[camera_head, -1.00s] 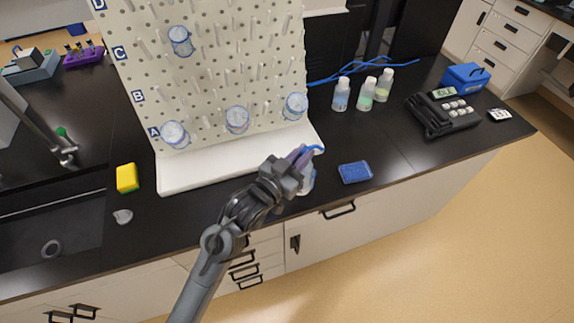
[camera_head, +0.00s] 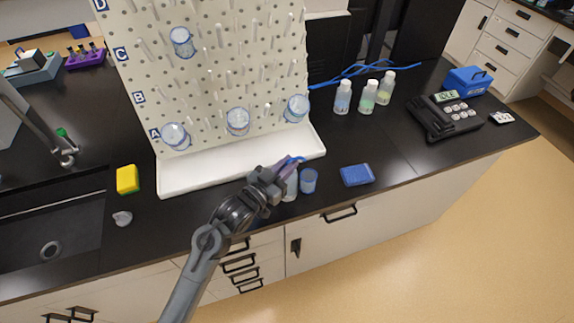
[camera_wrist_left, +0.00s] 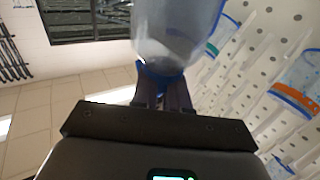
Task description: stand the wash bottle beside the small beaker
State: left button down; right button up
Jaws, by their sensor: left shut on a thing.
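The wash bottle (camera_head: 291,190) has a pale, clear body and a blue top. My left gripper (camera_head: 284,172) is shut on it at the neck, over the front of the bench. In the left wrist view the blue collar sits between the fingers (camera_wrist_left: 163,92), with the clear body (camera_wrist_left: 176,28) beyond. A small bluish beaker (camera_head: 308,182) stands upright just right of the bottle in the head view. The bottle looks about upright and very close to the beaker. I cannot tell whether they touch or whether the bottle's base rests on the bench. My right gripper is not in view.
A pegboard (camera_head: 210,75) with several hanging beakers and a white drip tray (camera_head: 215,174) stands behind. A blue box (camera_head: 357,174) lies to the right. Three capped bottles (camera_head: 367,97) and a black device (camera_head: 445,117) are farther right. A yellow sponge (camera_head: 127,179) lies left, near the sink.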

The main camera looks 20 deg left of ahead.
pick_arm(q)
jog(key=shift+r, duration=0.1)
jog(key=c, duration=1.1)
grip_release()
jog(key=shift+f, duration=0.2)
jog(key=shift+c, duration=0.2)
